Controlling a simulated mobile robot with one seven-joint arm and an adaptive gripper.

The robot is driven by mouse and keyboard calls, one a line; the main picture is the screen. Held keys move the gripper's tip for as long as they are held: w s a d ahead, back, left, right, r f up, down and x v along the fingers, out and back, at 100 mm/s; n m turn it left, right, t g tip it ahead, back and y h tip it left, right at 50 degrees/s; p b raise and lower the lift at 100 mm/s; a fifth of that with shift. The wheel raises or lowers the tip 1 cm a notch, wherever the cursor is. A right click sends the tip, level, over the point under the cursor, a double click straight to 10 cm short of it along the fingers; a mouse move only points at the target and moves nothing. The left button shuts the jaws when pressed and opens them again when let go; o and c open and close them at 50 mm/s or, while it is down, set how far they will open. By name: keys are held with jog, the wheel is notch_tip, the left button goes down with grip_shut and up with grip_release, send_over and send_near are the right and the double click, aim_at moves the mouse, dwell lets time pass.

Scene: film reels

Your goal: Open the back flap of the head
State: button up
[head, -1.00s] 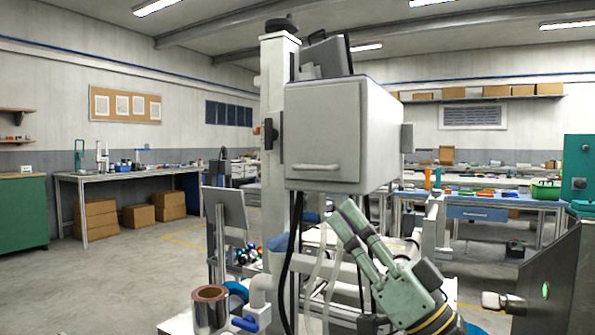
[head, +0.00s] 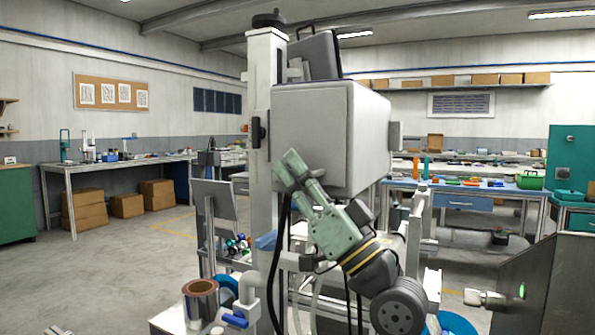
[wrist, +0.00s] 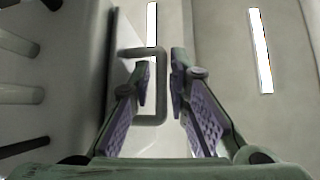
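The head is a light grey box (head: 365,125) on a tall column. Its back flap (head: 315,125) is the flat panel facing me and looks shut. The flap's handle is hidden behind my gripper in the head view. In the wrist view the handle (wrist: 159,100) is a grey bracket standing out from the panel at left. My gripper (head: 285,164) is at the flap's lower left edge, and its fingers in the wrist view (wrist: 161,68) are open. One finger shows inside the bracket and the other outside, with the bar between them. I cannot tell whether they touch it.
The white column (head: 265,150) stands just left of the head, with dark cables hanging below. A foil-coloured roll (head: 201,300) is at the lower left. A metal panel (head: 560,290) is at the right. Open floor lies to the left.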

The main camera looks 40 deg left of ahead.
grip_shut()
dwell(0.6)
